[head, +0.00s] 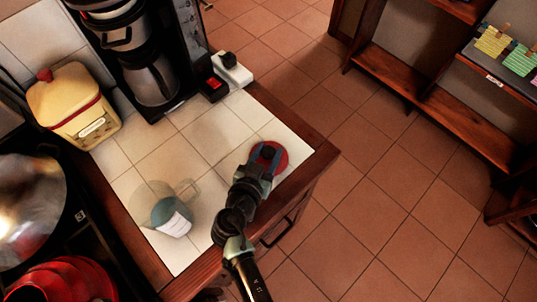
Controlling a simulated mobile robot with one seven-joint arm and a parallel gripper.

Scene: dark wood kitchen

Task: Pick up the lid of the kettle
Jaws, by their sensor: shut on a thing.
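A round red lid (282,161) with a dark knob in its middle is at the right end of the white tiled counter. I take it to be the kettle lid. My gripper (267,155) comes in from below and is shut on it, seemingly at the knob. The fingers cover part of the lid. I cannot tell whether the lid touches the tiles or is just above them. A red rounded vessel (62,284), perhaps the kettle, is cut off at the lower left; its top cannot be made out.
A see-through mug or jug (172,214) stands left of my arm. A coffee machine (153,73) and a yellow canister (72,104) stand at the back. A large metal pan (28,205) is at the left. The wooden counter edge (318,160) lies close right of the lid.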

